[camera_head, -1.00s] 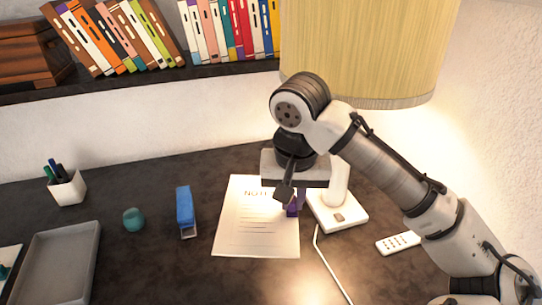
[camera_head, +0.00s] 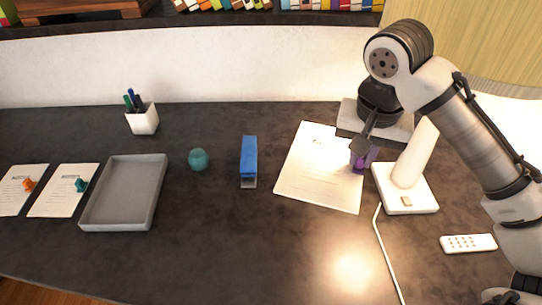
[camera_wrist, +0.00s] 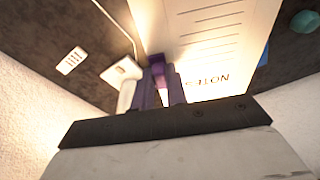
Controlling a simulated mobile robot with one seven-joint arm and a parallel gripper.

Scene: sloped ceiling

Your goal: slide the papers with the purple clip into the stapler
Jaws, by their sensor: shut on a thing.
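The papers (camera_head: 318,180) lie on the dark desk, right of the blue stapler (camera_head: 249,158), with a gap between them. They also show in the wrist view (camera_wrist: 205,40). The purple clip (camera_head: 358,158) sits at their right edge; in the wrist view (camera_wrist: 158,66) it is between my fingers. My gripper (camera_head: 364,150) is shut on the purple clip, low over the desk beside the lamp base. In the wrist view my gripper (camera_wrist: 165,82) partly hides the clip. The stapler stands with its open end toward the front of the desk.
A white lamp (camera_head: 405,190) stands close right of my gripper, its cord (camera_head: 385,255) running forward. A remote (camera_head: 468,243) lies at right. A teal ball-like object (camera_head: 198,159), grey tray (camera_head: 98,208), pen cup (camera_head: 143,120) and two other clipped sheets (camera_head: 62,198) are at left.

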